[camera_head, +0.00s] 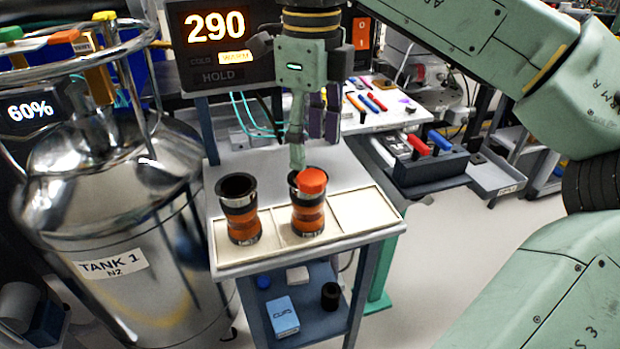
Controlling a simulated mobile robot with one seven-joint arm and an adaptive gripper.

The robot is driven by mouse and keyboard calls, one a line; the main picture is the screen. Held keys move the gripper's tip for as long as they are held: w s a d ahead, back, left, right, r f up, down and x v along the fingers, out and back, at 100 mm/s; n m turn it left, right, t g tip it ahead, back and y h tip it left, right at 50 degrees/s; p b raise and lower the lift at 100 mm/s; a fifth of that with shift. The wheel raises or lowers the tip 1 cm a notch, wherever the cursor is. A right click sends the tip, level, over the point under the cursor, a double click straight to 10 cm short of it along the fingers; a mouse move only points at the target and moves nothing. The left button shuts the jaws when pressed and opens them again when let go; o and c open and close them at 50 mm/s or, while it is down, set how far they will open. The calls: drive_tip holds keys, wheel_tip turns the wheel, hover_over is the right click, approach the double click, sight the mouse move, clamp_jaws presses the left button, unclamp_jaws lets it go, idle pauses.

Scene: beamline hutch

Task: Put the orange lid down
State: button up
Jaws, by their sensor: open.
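The orange lid (312,180) is at the top of the right-hand black and orange canister (307,216). It sits toward the right of the mouth, and a dark part of the opening shows at its left. I cannot tell whether it lies flat on the rim. My gripper (312,148) is open, pointing down just above and behind this canister. One green fingertip comes down close to the rim, left of the lid; any contact cannot be told. The left-hand canister (241,212) stands upright with its dark mouth uncovered.
Both canisters stand in a shallow cream tray (365,211) on a small cart; its right section is empty. A steel tank (110,200) stands close at left. A display reading 290 (217,28) is behind. A blue box (282,316) sits on the lower shelf.

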sight(309, 176)
drive_tip(key=f+p, duration=0.1)
drive_tip(key=f, duration=0.4)
drive_tip(key=shift+a+f, duration=0.1)
drive_tip(key=shift+a, duration=0.1)
drive_tip(key=shift+c, duration=0.3)
drive_tip(key=c, duration=1.1)
